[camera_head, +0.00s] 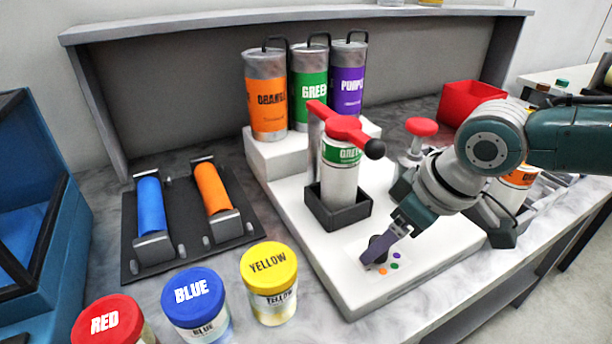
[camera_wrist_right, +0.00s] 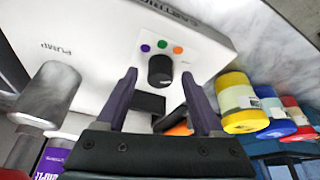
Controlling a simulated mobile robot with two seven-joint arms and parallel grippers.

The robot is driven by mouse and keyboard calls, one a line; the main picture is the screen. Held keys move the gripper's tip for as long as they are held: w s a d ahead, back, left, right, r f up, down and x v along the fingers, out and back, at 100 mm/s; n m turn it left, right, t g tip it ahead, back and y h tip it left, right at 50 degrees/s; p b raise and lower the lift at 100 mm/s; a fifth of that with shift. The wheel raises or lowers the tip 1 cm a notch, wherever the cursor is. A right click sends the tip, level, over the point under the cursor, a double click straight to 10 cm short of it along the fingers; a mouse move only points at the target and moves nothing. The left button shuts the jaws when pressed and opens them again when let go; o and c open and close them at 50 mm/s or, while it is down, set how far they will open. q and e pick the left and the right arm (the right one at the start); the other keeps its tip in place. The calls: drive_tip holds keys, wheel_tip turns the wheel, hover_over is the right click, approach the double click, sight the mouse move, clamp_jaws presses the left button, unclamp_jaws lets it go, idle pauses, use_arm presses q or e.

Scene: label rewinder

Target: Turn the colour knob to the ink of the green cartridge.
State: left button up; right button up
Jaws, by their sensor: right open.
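The black colour knob (camera_head: 377,249) sits on the front of the white machine (camera_head: 350,290); it also shows in the right wrist view (camera_wrist_right: 160,70). Beside it are a purple dot (camera_wrist_right: 145,48), a green dot (camera_wrist_right: 162,44) and an orange dot (camera_wrist_right: 178,50). The knob's pointer mark cannot be made out. My right gripper (camera_head: 386,248) is open at the knob; its fingertips (camera_wrist_right: 159,76) appear on either side of it, contact unclear. The white cartridge with a green label (camera_head: 341,168) stands in the dark holder under the red lever. My left gripper is not in view.
Orange (camera_head: 267,100), green (camera_head: 309,90) and purple (camera_head: 347,85) canisters stand behind on the machine. Red (camera_head: 108,325), blue (camera_head: 197,300) and yellow (camera_head: 270,280) jars stand at the front left. A red-topped plunger (camera_head: 421,127) and an orange-labelled cartridge (camera_head: 521,176) are near my right arm.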

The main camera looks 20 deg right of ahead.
drive_tip(key=shift+w+f, duration=0.1)
drive_tip(key=shift+f, duration=0.1)
clamp_jaws()
idle(0.6)
